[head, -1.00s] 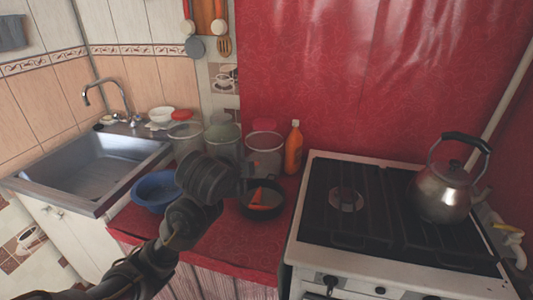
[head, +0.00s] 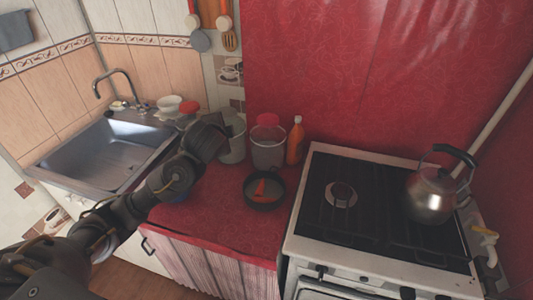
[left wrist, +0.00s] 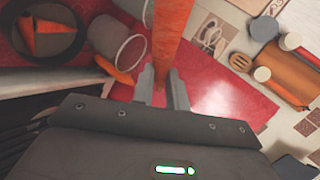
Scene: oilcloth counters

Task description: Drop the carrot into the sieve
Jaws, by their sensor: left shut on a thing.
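My left gripper (left wrist: 162,72) is shut on the orange carrot (left wrist: 168,35), which points up and away from the fingers in the left wrist view. In the head view my left wrist and gripper (head: 205,138) are above the counter in front of the canisters, and the carrot is hidden behind them. The sieve, seemingly the blue bowl of the earlier head view, is now almost wholly hidden behind my left arm. My right gripper is not in view.
A dark pan (head: 265,203) with orange pieces is on the red counter (head: 215,228). Canisters and an orange bottle (head: 295,142) stand behind it. The sink (head: 105,155) is left; the stove (head: 375,210) with a kettle (head: 432,192) is right. The counter's front is clear.

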